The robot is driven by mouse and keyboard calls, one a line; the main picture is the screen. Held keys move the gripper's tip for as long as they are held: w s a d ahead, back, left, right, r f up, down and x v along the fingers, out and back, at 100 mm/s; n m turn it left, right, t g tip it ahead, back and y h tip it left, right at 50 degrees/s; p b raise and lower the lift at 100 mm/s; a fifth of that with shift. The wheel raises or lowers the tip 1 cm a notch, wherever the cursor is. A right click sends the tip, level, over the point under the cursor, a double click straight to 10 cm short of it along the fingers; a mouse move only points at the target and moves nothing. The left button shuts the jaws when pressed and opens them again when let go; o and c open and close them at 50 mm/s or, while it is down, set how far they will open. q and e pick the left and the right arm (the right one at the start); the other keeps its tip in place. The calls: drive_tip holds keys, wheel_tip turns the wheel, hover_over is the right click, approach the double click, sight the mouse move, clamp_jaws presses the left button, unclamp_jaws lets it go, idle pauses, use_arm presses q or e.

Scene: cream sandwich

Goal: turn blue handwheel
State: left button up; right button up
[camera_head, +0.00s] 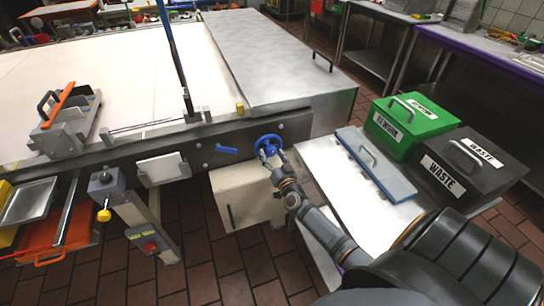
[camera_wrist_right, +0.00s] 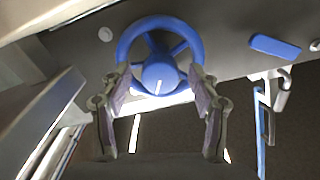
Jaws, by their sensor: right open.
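The blue handwheel (camera_head: 268,146) is on the dark side rail of the large cream-topped machine, near the middle of the head view. In the right wrist view the handwheel (camera_wrist_right: 160,68) shows its ring, spokes and round hub with a small white mark. My right gripper (camera_head: 277,160) is at the wheel's lower edge. In the wrist view its open fingers (camera_wrist_right: 159,82) stand either side of the hub, overlapping the ring's lower left and right. I cannot tell whether they touch it. My left gripper is not in view.
A blue lever (camera_head: 226,150) sits on the rail left of the wheel. A cream box (camera_head: 245,196) is below it. On the right, a green bin (camera_head: 412,122) and black waste bin (camera_head: 470,165) stand beside a blue-grey lidded tray (camera_head: 375,165). A control post (camera_head: 150,240) stands left.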

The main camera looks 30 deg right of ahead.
drive_tip(key=shift+w+d, duration=0.1)
drive_tip(key=shift+w, duration=0.2)
drive_tip(key=shift+c, duration=0.2)
drive_tip(key=c, duration=1.1)
drive_tip(key=shift+c, duration=0.2)
drive_tip(key=shift+m, duration=0.4)
